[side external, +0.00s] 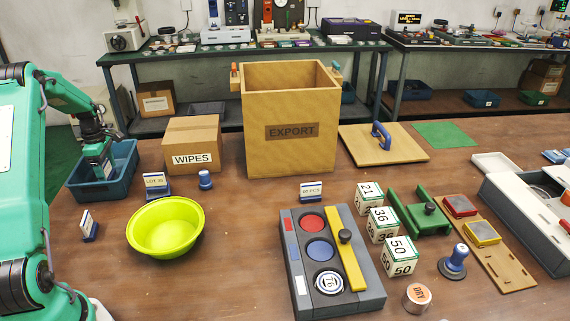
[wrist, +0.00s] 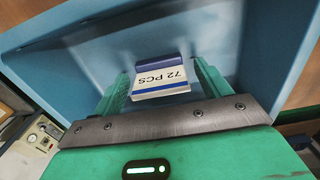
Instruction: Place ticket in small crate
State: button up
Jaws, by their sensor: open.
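The small blue crate (side external: 75,187) stands at the left of the table; its blue inside (wrist: 60,75) fills most of the wrist view. My gripper (side external: 104,170) reaches down into the crate. In the wrist view the green fingers of my gripper (wrist: 162,72) are open. A white ticket (wrist: 160,83) reading "72 PCS", with a blue base, is between the fingers, inside the crate. Whether it touches a finger I cannot tell. In the side view the ticket is hidden by the crate and my gripper.
Other card stands are on the table: "LOT" (side external: 156,183), one at the front left (side external: 89,226) and one by the grey tray (side external: 311,191). A yellow-green bowl (side external: 167,228), the WIPES box (side external: 192,143) and the tall EXPORT box (side external: 291,145) stand right of the crate.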

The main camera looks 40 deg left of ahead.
aim_at(105, 163)
notch_tip(105, 163, up, 12)
dwell(0.6)
dwell(0.5)
jog(key=w+d+r+m+t, duration=0.1)
jog(key=d+r+m, duration=0.3)
jog(key=d, duration=0.5)
jog(key=w+d+r+m+t+y, duration=0.1)
jog(key=d+r+m, duration=0.4)
jog(key=d, duration=0.3)
jog(key=w+d+r+m, duration=0.1)
jog(key=d+r+m, duration=0.3)
jog(key=d, duration=0.5)
jog(key=s+d+f+m+t, duration=0.1)
jog(key=s+d+m, duration=0.5)
jog(key=d, duration=0.3)
jog(key=s+d+f+m+t+h, duration=0.1)
jog(key=s+d+m+t, duration=0.1)
jog(key=s+d+m, duration=0.5)
jog(key=d+m, duration=0.1)
jog(key=d, duration=0.2)
jog(key=shift+s+t, duration=0.25)
jog(key=shift+t, duration=0.05)
